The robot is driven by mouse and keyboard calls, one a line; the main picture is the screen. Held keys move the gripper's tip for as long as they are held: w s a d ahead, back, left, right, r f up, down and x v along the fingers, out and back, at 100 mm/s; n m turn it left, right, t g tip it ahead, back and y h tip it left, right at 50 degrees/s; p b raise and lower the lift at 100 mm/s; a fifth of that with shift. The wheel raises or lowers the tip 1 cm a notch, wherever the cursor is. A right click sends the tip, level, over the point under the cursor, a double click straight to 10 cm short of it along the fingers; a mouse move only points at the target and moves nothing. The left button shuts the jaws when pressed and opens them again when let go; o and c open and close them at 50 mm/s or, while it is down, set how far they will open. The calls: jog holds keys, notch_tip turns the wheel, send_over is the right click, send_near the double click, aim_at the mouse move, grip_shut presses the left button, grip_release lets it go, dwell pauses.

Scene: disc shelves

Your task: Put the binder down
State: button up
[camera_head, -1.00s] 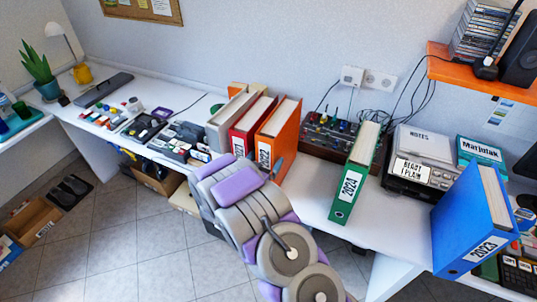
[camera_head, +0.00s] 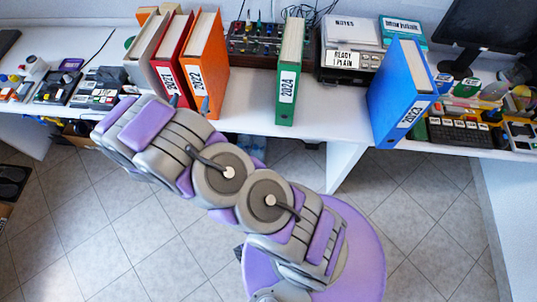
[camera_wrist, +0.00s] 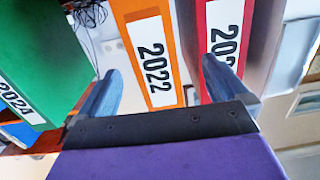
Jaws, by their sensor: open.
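The orange binder labelled 2022 (camera_head: 207,62) stands upright on the white desk (camera_head: 245,112). It also shows in the wrist view (camera_wrist: 152,58), between the two blue fingers of my gripper (camera_wrist: 160,85). The fingers are open, one on each side of its spine; whether they touch it I cannot tell. The right finger overlaps the red binder (camera_wrist: 222,25). In the head view my arm hides most of the gripper. The green binder labelled 2024 (camera_head: 289,75) stands apart to the right. The blue binder labelled 2023 (camera_head: 400,92) stands turned at an angle near the desk's front edge.
A grey binder (camera_head: 143,62) stands left of the red one. A mixer (camera_head: 252,42) and a grey device (camera_head: 350,60) stand behind. A keyboard (camera_head: 455,133) lies at the right. Clear desk lies between the orange and green binders, and between the green and blue ones.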

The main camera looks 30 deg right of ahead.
jog(key=w+a+r+g+y, duration=0.2)
jog(key=a+r+g+y, duration=0.1)
jog(key=a+r+y, duration=0.3)
jog(key=s+a+r+n+g+y, duration=0.1)
jog(key=s+r+n+g+y, duration=0.4)
jog(key=s, duration=0.5)
jog(key=s+d+r+g, duration=0.2)
jog(key=s+d, duration=0.3)
jog(key=s, duration=0.7)
jog(key=s+d+r+n+g, duration=0.1)
jog(key=s+d+r+g, duration=0.2)
jog(key=s, duration=0.9)
jog(key=s+d+r+n+g+h, duration=0.1)
jog(key=s+d+r, duration=0.3)
jog(key=s, duration=0.7)
jog(key=d+g, duration=0.1)
jog(key=d, duration=0.1)
jog(key=shift+s+d+g, duration=0.3)
jog(key=shift+s+g, duration=0.1)
